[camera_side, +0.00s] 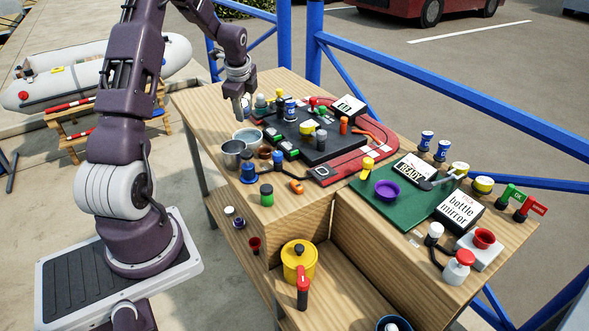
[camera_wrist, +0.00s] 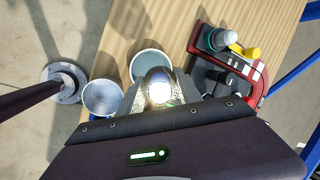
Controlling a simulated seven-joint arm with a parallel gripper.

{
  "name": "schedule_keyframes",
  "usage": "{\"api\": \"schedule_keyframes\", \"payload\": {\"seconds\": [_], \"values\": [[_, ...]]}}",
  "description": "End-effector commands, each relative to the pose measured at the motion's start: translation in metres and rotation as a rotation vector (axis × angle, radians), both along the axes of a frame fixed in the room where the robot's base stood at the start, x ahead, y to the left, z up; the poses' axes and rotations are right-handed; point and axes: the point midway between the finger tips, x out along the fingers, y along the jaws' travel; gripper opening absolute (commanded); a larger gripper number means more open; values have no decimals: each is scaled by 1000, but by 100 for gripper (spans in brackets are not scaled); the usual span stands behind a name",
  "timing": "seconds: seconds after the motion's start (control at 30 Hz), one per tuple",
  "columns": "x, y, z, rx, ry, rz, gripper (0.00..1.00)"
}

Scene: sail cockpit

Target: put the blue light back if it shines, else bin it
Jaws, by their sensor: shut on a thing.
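My gripper (camera_side: 240,100) is above the left end of the wooden bench, near the tray's far-left corner. In the wrist view it is shut on a small rounded, clear-looking thing (camera_wrist: 159,88) with a bright white glare at its middle. Its colour is hard to make out; I cannot tell for sure whether the glare is its own light or a reflection. In the side view the held thing is too small to make out. A metal can (camera_side: 232,154) and a grey-green bowl (camera_side: 249,137) stand below; the can (camera_wrist: 102,98) and bowl (camera_wrist: 150,65) also show in the wrist view.
A dark tray with a red rim (camera_side: 350,168) holds several small coloured parts. A teal-domed piece (camera_wrist: 220,38) stands at its corner. A blue piece (camera_side: 248,174) stands by the bench's front edge. A green mat (camera_side: 378,205) with a purple bowl (camera_side: 388,190) lies right.

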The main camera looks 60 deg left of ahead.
Motion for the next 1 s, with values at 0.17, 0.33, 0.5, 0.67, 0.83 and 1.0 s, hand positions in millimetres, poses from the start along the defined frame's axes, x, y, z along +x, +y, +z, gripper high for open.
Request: {"api": "schedule_keyframes", "payload": {"seconds": [0.17,0.33,0.5,0.67,0.83,1.0], "values": [[0,0,6,0,0,1,1],[1,1,37,-8,2,1,1],[11,-15,50,-22,12,-34,1],[30,-46,49,-36,20,-98,1],[56,-96,47,-54,34,-202,1],[83,-180,46,-83,63,-368,1]]}}
